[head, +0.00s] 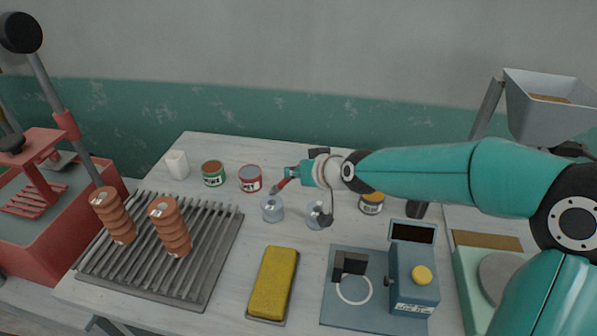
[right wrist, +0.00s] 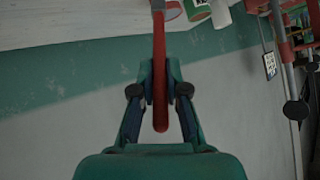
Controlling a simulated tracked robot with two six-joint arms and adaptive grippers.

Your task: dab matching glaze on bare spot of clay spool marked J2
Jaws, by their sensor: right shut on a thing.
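Two ribbed orange-brown clay spools stand on a slatted grey rack (head: 215,262): a left spool (head: 117,222) and a right spool (head: 171,232). Each has a small white label on top, too small to read; I cannot make out a bare spot. Glaze cans stand behind: a green one (head: 213,173), a red-and-grey one (head: 250,179) and a yellow-topped one (head: 371,203). My right gripper (head: 292,176) is shut on a red-handled tool (right wrist: 159,60), seemingly a brush, its lower end above a pale jar (head: 272,208). My left gripper is out of view.
A second pale jar (head: 316,215) stands under my right arm. A white cup (head: 177,165) is at the back left. A yellow sponge (head: 273,283) lies in front, beside a blue-grey device (head: 413,275). A red press (head: 40,215) flanks the left side.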

